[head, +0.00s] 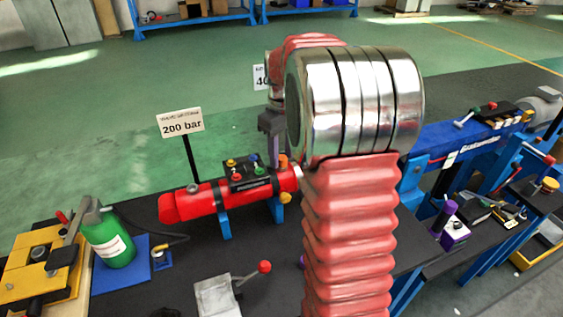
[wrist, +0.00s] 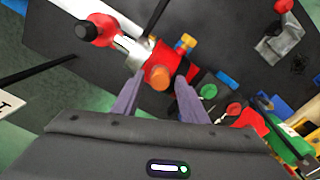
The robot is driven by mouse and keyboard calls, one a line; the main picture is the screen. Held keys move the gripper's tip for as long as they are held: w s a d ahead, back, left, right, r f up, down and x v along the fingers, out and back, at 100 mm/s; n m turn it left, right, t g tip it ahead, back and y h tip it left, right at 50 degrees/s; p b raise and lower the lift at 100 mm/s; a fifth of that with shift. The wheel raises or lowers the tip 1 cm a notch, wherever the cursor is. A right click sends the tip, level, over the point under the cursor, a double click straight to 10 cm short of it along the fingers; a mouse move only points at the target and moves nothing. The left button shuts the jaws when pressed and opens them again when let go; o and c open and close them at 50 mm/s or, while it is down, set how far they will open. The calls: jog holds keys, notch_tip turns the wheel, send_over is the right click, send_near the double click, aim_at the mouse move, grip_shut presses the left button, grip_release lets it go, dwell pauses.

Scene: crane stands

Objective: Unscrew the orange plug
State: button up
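The orange plug (head: 284,161) stands on top of the right end of the red cylinder (head: 205,203), beside a black valve block (head: 246,173) with coloured knobs. In the wrist view the orange plug (wrist: 160,77) shows end-on, between the tips of two purple fingers. My gripper (head: 273,158) points down at that end of the cylinder in the head view. In the wrist view my gripper (wrist: 158,90) is open, with a gap between each finger and the plug. I cannot tell how far above the plug the fingertips are.
A "200 bar" sign (head: 181,123) on a post stands behind the cylinder. A green bottle (head: 108,238) stands front left. A grey block (head: 216,296) with a red-knobbed lever is in front. My arm hides the bench's middle right.

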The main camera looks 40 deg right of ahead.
jog(key=shift+m, duration=2.6)
jog(key=shift+c, duration=0.5)
grip_shut()
jog(key=shift+r, duration=0.1)
jog(key=shift+n, duration=0.3)
jog(key=n, duration=0.4)
jog(key=shift+r, duration=0.1)
jog(key=shift+n, duration=0.3)
jog(key=shift+n, duration=0.3)
